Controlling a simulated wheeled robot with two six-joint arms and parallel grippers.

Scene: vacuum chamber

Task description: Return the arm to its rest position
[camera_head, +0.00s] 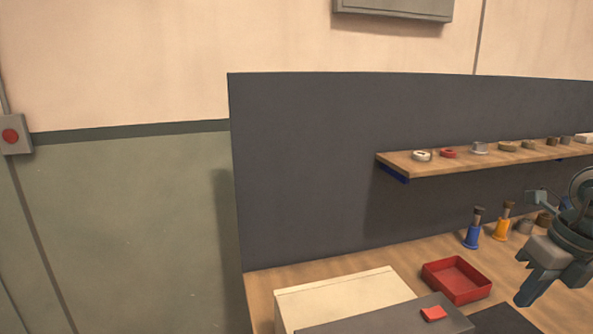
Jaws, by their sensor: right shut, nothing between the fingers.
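My right gripper (527,296) is at the right side of the head view, above the wooden bench (262,285). Its dark fingers point down and to the left, and they are shut with nothing between them. My right arm comes in from the right edge, where part of it is cut off. The gripper is to the right of the red tray (457,296) in the picture and looks apart from it. My left gripper is not in view.
A cream box (345,296) and a dark grey box (385,321) with a red patch stand in front. A blue holder (472,236) and a yellow holder (501,229) stand behind the tray. A shelf (430,167) with several small parts hangs on the dark panel (310,170).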

